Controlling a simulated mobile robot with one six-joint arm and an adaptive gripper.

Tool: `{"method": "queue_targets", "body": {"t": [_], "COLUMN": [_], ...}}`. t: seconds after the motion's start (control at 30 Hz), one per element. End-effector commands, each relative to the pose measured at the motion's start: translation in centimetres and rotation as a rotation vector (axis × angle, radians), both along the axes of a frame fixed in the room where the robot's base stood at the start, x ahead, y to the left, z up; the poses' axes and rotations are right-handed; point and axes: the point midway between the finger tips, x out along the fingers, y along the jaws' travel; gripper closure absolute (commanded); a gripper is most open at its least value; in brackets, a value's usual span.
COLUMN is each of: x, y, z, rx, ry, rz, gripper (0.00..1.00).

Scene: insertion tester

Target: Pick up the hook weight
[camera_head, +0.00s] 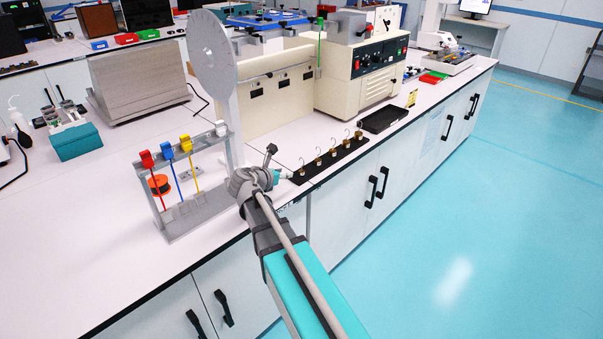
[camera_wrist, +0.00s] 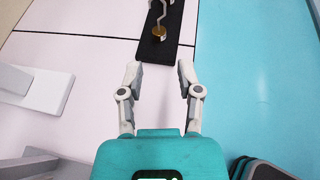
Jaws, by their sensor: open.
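Several brass hook weights with wire hooks stand upright in a row on a black strip (camera_head: 312,172) along the bench's front edge. The nearest hook weight (camera_head: 302,171) is at the left end of the row. In the wrist view one brass hook weight (camera_wrist: 159,33) stands on the black strip (camera_wrist: 150,54) ahead of the fingertips, near the top. My gripper (camera_wrist: 159,75) is open and empty, short of this weight and not touching it. In the head view my gripper is mostly hidden behind my wrist, just left of the row.
A grey rack (camera_head: 168,223) with red, blue and yellow tools stands left of my wrist. A tall grey disc (camera_head: 214,55) stands behind it. A beige machine (camera_head: 360,75) and a black tray (camera_head: 384,119) lie beyond the row. The floor in front of the bench is clear.

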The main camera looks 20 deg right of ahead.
Motion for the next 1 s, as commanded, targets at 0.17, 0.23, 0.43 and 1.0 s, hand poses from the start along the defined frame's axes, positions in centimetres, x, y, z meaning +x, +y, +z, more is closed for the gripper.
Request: {"method": "queue_targets", "body": {"t": [0.17, 0.23, 0.43, 1.0], "x": [1.4, 1.9, 3.1, 3.5], "y": [-2.1, -3.0, -4.9, -5.7], "z": [-1.4, -1.8, -2.6, -2.9], "rx": [0.001, 0.001, 0.000, 0.000], "ry": [0.000, 0.000, 0.000, 0.000], "rz": [-0.002, -0.002, -0.001, -0.001], "gripper": [0.54, 0.54, 0.54, 0.54]}}
